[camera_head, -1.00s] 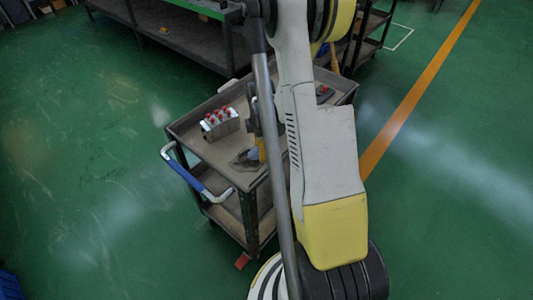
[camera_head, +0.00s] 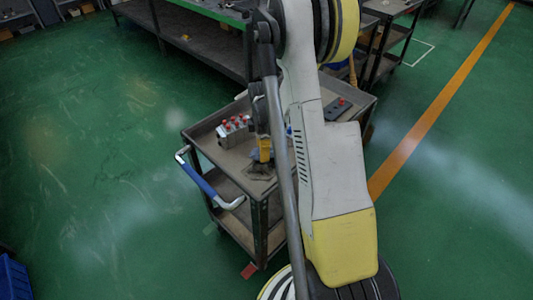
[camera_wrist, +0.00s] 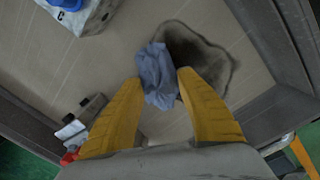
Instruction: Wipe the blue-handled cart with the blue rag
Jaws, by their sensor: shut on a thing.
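The cart (camera_head: 208,127) is a grey-brown tray cart with a blue handle (camera_head: 198,180) on its near left side. My gripper (camera_head: 263,158) is over the cart's top near the front edge. In the wrist view its yellow fingers (camera_wrist: 159,76) are shut on the crumpled blue rag (camera_wrist: 155,68). The rag shows partly in the head view (camera_head: 254,154). It is beside a dark stain (camera_wrist: 204,58) on the tray and overlaps its left edge in the wrist view. I cannot tell how firmly it touches the tray. My arm hides the cart's right part.
A silver valve block with red caps (camera_head: 234,130) sits on the tray left of my gripper. A dark box with a red button (camera_head: 340,107) is at the back right. The tray has a raised rim (camera_wrist: 262,52).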

